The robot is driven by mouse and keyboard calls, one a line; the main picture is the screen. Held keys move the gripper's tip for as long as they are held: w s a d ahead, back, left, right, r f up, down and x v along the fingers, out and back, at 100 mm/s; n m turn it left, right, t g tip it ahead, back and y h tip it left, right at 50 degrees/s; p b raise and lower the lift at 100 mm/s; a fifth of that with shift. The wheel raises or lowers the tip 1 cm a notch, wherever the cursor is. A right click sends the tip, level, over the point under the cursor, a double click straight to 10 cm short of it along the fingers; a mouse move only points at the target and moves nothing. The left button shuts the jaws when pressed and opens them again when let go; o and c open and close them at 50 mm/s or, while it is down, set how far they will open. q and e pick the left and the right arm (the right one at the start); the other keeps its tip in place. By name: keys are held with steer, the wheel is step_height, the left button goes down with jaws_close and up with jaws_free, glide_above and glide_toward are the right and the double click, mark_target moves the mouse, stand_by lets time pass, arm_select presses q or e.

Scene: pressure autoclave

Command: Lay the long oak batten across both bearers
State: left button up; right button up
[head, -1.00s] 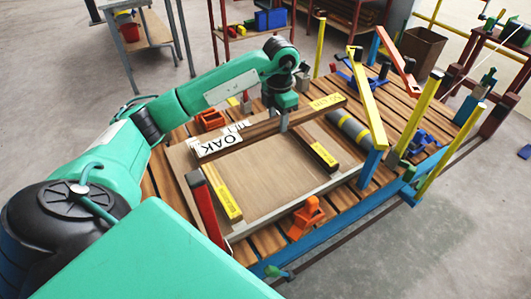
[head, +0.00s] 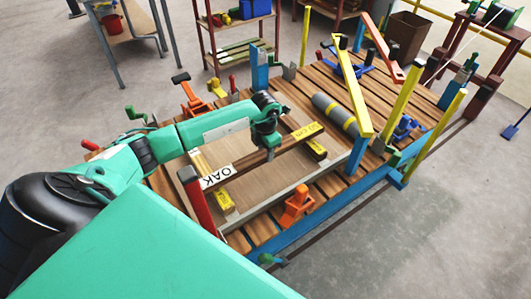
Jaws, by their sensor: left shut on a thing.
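The long oak batten (head: 240,162) has a white OAK label near its left end and a yellow label at its right end. My left gripper (head: 269,153) is shut on it near the middle, from above. The bearers lie on a pale board (head: 255,190). I cannot tell whether the batten touches both bearers or hangs just above them. My right gripper is not in view.
A red post (head: 197,200) stands close to the batten's left end. An orange clamp (head: 297,204) sits at the front edge of the slatted deck.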

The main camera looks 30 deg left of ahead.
arm_select(q)
steer(key=shift+f, duration=0.95)
steer(key=shift+f, duration=0.15)
steer(key=o, duration=1.3)
